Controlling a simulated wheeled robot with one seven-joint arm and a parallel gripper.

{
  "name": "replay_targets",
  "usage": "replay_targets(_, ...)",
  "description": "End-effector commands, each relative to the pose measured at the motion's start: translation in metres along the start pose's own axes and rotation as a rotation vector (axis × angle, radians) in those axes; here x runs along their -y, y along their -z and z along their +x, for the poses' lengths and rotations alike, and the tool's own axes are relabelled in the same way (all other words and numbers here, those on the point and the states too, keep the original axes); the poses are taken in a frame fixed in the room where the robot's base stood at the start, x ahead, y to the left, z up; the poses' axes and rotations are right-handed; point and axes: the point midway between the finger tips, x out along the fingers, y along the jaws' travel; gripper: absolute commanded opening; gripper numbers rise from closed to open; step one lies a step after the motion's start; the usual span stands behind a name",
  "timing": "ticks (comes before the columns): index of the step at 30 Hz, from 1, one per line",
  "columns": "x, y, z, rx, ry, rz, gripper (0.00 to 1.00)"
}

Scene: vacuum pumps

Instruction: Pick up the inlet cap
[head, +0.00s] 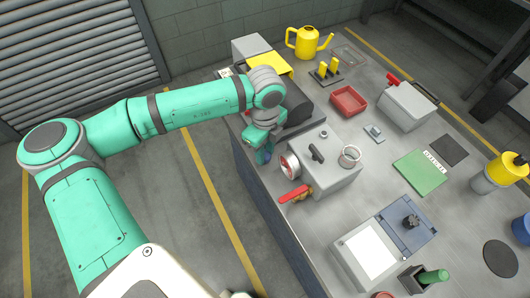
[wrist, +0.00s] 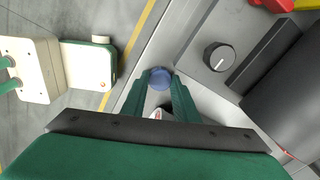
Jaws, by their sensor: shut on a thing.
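A small blue round cap (wrist: 160,77), which looks like the inlet cap, sits between the fingertips of my gripper (wrist: 161,88) in the wrist view. The two green fingers are shut on it. In the head view my gripper (head: 264,154) is low over the left edge of the bench, beside the grey pump. The cap is mostly hidden there by my wrist and fingers. I cannot tell whether the cap touches anything below it.
The bench (head: 262,190) holds a grey box with a round gauge (head: 290,166), a red-handled valve (head: 294,195), a red tray (head: 348,101) and a yellow watering can (head: 308,42). A black knob (wrist: 219,57) is right of my fingers. Open floor lies left of the bench.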

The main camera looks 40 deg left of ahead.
Motion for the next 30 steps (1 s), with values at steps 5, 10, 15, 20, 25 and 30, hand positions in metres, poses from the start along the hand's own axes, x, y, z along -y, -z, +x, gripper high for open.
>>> replay_targets(5,0.001,0.000,-0.013,0.001,0.002,0.000,0.06)
replay_targets(10,-0.005,0.006,-0.039,0.000,0.002,0.003,0.06)
replay_targets(15,-0.024,0.025,-0.070,0.001,0.003,0.004,0.06)
replay_targets(20,-0.047,0.050,-0.096,-0.001,0.002,0.006,0.06)
replay_targets(25,-0.071,0.075,-0.112,0.001,0.002,0.005,0.06)
replay_targets(30,-0.087,0.092,-0.122,0.001,0.001,0.003,0.06)
